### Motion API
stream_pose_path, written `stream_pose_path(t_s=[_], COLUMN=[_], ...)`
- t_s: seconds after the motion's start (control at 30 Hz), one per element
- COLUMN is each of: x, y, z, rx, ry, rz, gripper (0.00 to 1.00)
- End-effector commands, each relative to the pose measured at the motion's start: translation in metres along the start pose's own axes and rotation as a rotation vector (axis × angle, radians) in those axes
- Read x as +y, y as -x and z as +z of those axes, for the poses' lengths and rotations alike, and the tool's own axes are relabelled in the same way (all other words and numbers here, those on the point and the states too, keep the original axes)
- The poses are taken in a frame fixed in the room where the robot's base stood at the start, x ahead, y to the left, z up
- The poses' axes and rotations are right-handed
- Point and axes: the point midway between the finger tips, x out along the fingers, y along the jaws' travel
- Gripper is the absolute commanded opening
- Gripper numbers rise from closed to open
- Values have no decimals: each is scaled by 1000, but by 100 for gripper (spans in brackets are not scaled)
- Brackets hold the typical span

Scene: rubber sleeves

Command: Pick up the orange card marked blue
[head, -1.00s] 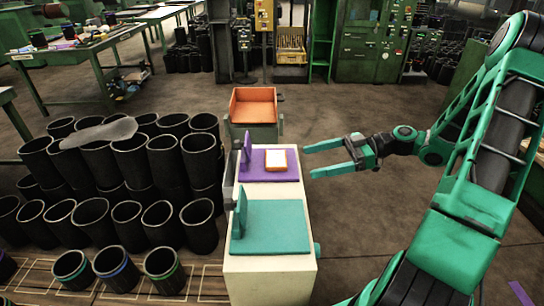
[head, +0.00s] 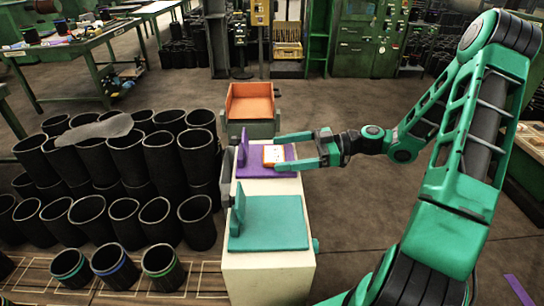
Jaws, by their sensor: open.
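The orange card (head: 271,155) has a pale top face and lies flat on the purple plate (head: 251,170) on top of the white stand. A mark on the card is too small to read. My green gripper (head: 278,152) is open and reaches in from the right. Its two fingers are spread, one at the far side of the card and one at the near side, with the card's right part between them in the picture. I cannot tell whether either finger touches the card.
A teal plate (head: 272,222) with an upright piece lies in front on the white stand (head: 268,277). An orange tray (head: 252,106) stands behind. Black rubber sleeves (head: 126,158) crowd the left. The floor right of the stand is open.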

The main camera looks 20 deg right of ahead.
Motion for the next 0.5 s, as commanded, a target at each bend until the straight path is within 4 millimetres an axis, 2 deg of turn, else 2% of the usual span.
stream_pose_path(t_s=[0.13, 0.37, 0.4, 0.5], x=[0, 0, 0, 0], y=[-13, -15, -15, -15], z=[0, 0, 0, 0], rx=[1, 0, 0, 0], ry=[0, 0, 0, 0], rz=[-1, 0, 0, 0], gripper=[88, 88, 86, 62])
